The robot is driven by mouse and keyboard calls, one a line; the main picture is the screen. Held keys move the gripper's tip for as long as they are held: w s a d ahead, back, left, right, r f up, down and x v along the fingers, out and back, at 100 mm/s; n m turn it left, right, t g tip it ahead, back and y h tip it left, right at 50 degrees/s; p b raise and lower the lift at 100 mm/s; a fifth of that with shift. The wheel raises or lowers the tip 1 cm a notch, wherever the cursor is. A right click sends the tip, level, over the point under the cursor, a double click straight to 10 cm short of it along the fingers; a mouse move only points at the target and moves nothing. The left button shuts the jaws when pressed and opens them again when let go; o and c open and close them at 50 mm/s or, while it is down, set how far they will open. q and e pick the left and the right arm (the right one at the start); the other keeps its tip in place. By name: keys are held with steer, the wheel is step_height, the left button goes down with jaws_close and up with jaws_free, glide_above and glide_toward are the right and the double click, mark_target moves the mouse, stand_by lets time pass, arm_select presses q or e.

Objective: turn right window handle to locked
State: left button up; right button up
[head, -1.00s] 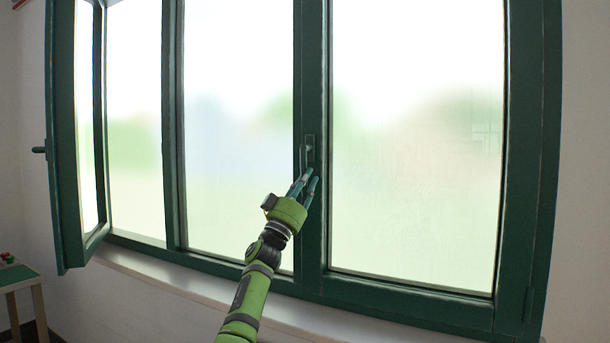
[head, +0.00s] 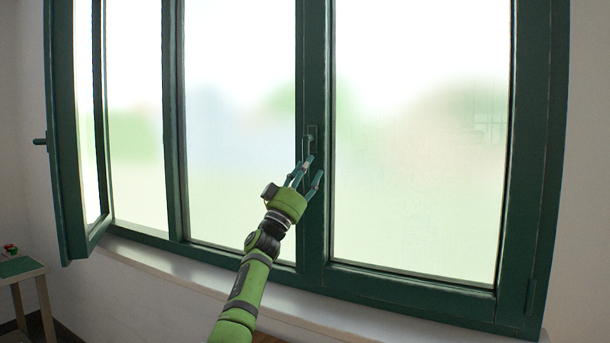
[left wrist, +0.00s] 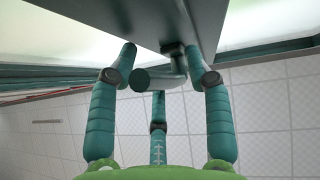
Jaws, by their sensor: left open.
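The right window handle (head: 307,147) is a dark green lever on the post between the middle and right panes. Its lever seems to hang down from its plate, partly hidden by my fingers. My left gripper (head: 309,166) is open just below and in front of the plate. In the left wrist view the handle's rounded grip (left wrist: 158,78) lies between the spread teal fingers of the left gripper (left wrist: 163,55), with a third finger below. I cannot tell whether any finger touches it. My right gripper is not in view.
The left sash (head: 70,190) stands swung open, with its own handle (head: 40,141) sticking out left. A pale sill (head: 190,271) runs under the window. A small green-topped table (head: 20,267) with small red and green items stands at lower left.

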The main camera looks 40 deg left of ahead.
arm_select(q)
steer(key=v, duration=1.2)
stand_by(0.5)
